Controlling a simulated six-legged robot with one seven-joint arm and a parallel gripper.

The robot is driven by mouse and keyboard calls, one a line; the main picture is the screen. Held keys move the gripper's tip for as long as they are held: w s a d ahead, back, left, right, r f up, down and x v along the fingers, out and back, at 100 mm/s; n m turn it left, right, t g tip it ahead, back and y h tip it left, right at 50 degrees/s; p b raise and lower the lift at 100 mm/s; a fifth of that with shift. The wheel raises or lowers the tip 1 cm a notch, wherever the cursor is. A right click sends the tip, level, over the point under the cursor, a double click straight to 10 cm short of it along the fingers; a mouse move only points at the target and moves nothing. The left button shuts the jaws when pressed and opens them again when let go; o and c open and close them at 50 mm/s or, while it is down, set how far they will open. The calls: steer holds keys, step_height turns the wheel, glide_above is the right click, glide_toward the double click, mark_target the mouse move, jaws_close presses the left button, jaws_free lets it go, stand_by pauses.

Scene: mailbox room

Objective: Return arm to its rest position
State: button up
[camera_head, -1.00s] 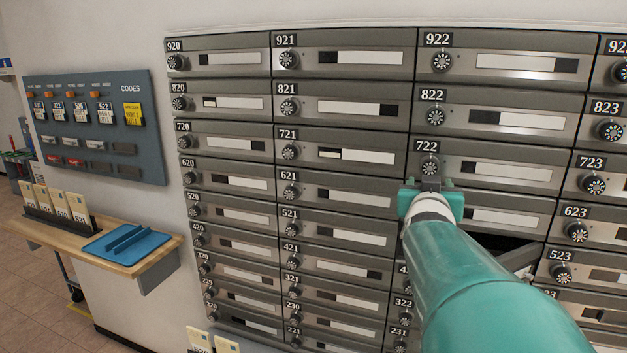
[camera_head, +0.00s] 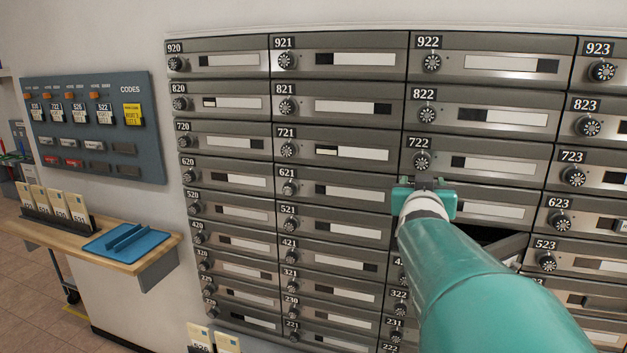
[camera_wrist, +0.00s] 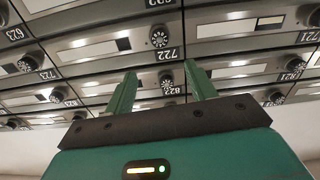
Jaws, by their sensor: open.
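My teal arm reaches up from the lower right in the head view. My gripper (camera_head: 428,183) is just below the dial of mailbox 722 (camera_head: 422,162), in front of the mailbox wall. In the wrist view my gripper's two green fingers (camera_wrist: 163,78) stand apart with nothing between them. There the dial of 722 (camera_wrist: 159,37) shows beyond and between the fingertips, with its label upside down. I cannot tell whether the fingers touch the wall.
One compartment below 722 is open and dark, its door (camera_head: 500,247) swung outward beside my arm; its number is hidden. At left are a codes board (camera_head: 90,128) and a wooden shelf (camera_head: 150,255) with a blue tray (camera_head: 128,240). Envelopes (camera_head: 227,343) stand at the bottom.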

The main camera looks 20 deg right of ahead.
steer(key=s+a+f+n+g+y, duration=0.2)
steer(key=a+f+y, duration=0.25)
steer(key=a, duration=0.35)
steer(key=s+a+f+n+g+y, duration=0.1)
steer(key=s+a+f+n+y, duration=0.15)
steer(key=a+f, duration=0.5)
steer(key=s+a+f+n+g+y, duration=0.1)
steer(key=s+a+f+g, duration=0.2)
steer(key=s, duration=0.5)
steer(key=s+a+f+n+g+y, duration=0.1)
steer(key=s+a+f+g+y, duration=0.1)
steer(key=s+a+f, duration=0.3)
steer(key=s+a+g, duration=0.1)
steer(key=s+a, duration=0.2)
steer(key=shift+s+y, duration=0.3)
steer(key=shift+s, duration=0.05)
steer(key=shift+d, duration=0.1)
steer(key=c, duration=0.4)
steer(key=shift+d, duration=0.15)
steer(key=shift+c, duration=0.2)
